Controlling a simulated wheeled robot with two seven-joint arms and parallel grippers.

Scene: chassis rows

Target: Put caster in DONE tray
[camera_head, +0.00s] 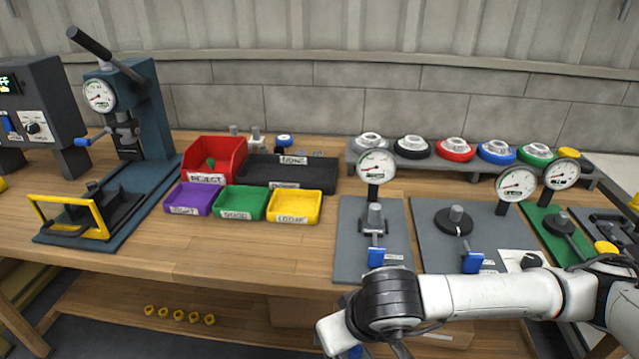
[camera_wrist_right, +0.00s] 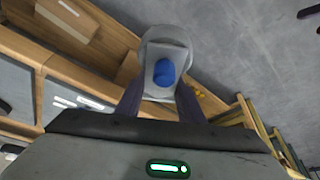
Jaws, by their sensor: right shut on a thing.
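A caster (camera_wrist_right: 155,50) with a pale grey round body, a light plate and a blue centre is held between the fingers of my right gripper (camera_wrist_right: 160,103) in the right wrist view. The gripper is shut on it, over the floor in front of the bench. In the head view my right wrist is at the bottom centre and the fingers are largely out of frame. The black DONE tray (camera_head: 318,178) lies on the bench left of centre, far from the gripper, with labels on it. My left gripper is not in view.
A red REJECT bin (camera_head: 228,150) and purple (camera_head: 188,199), green (camera_head: 240,203) and yellow (camera_head: 294,207) trays border the DONE tray. Gauge fixtures (camera_head: 374,172) stand to the right, before a rack of coloured wheels (camera_head: 455,150). A press (camera_head: 135,110) stands left.

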